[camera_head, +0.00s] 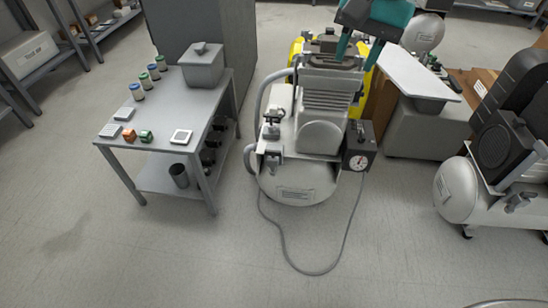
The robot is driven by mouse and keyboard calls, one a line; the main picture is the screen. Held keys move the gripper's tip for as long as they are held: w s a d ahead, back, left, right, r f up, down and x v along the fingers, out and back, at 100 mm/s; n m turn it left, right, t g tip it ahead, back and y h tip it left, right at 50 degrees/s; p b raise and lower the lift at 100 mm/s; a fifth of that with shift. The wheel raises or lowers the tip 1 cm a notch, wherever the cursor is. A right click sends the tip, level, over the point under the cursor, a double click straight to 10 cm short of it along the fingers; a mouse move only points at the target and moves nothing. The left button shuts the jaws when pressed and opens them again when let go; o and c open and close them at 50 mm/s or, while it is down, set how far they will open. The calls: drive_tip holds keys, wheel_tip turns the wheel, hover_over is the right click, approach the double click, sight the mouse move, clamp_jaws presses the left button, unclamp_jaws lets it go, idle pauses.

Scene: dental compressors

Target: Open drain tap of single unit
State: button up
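A compressor unit (319,138) with one ribbed pump head and a pale rounded tank (295,190) stands on the floor in the middle. Small valve-like fittings (272,158) sit at its front left; I cannot tell which part is the drain tap, or whether it is open or shut. A dark box with a round gauge (359,160) is on its right side. My gripper (358,50) is at the top, above and behind the pump head in the picture.
A grey table (160,115) with jars, small blocks and a lidded box stands left. A cable (290,258) loops on the floor in front. Another compressor (462,192) with a black housing stands right. The front floor is mostly clear.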

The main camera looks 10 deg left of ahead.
drive_tip(key=w+a+f+m+h+b, duration=0.1)
drive_tip(key=w+a+f+m+b, duration=0.3)
drive_tip(key=w+a+f+m, duration=0.45)
drive_tip(key=m+b, duration=0.4)
drive_tip(key=m, duration=0.3)
approach(273, 151)
drive_tip(key=shift+n+h, duration=0.25)
drive_tip(key=shift+h, duration=0.15)
drive_tip(key=f+b, duration=0.1)
drive_tip(key=f, duration=0.2)
drive_tip(key=f+b, duration=0.2)
drive_tip(key=f, duration=0.1)
drive_tip(key=f+b, duration=0.2)
drive_tip(key=f, duration=0.1)
drive_tip(key=shift+a+f, duration=0.2)
drive_tip(key=shift+a, duration=0.2)
clamp_jaws()
